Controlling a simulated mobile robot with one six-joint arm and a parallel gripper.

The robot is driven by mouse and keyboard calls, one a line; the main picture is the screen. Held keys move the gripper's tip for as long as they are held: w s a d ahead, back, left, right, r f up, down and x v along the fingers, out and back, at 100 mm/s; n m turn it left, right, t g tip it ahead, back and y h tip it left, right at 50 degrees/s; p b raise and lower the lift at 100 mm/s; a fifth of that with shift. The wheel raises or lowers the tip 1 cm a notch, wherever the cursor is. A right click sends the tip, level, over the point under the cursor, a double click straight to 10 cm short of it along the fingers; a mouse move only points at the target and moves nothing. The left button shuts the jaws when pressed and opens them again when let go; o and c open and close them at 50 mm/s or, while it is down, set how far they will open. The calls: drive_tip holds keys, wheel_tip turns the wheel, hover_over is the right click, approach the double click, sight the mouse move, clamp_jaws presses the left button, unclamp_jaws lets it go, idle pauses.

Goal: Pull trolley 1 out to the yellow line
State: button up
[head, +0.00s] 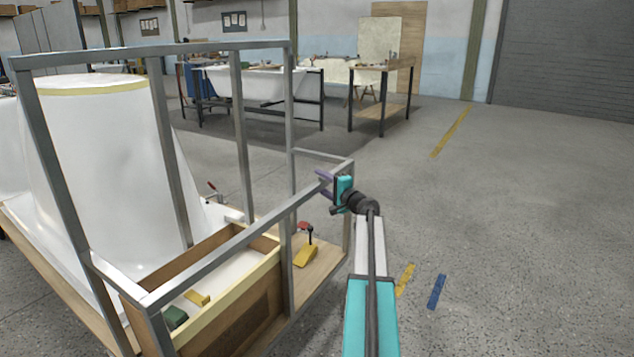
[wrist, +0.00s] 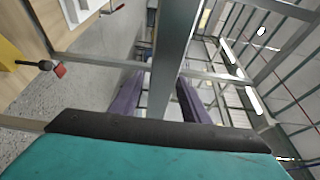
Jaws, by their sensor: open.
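A trolley (head: 150,54) with a grey metal frame fills the left of the head view and carries a white tub shell (head: 95,130). No number shows on it. My gripper (head: 323,183) is at the frame's right end, level with its top rail there. In the wrist view its two purple fingers (wrist: 160,80) are open, with a grey frame post (wrist: 172,55) appearing between them. I cannot tell whether they touch it. A long yellow line (head: 450,132) lies on the floor at the right, and a short yellow strip (head: 405,280) lies nearer.
A short blue strip (head: 437,291) lies beside the near yellow one. A red-handled clamp (head: 305,228) stands on the trolley's wooden deck (head: 325,270). Other benches (head: 381,95) with tubs stand at the back. The floor at right is clear up to a grey shutter (head: 570,55).

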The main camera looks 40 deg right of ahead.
drive_tip(key=shift+w+d+b, duration=0.15)
drive_tip(key=shift+w, duration=0.65)
drive_tip(key=shift+w+d+b, duration=0.1)
drive_tip(key=shift+w+b, duration=0.05)
drive_tip(key=shift+w, duration=0.6)
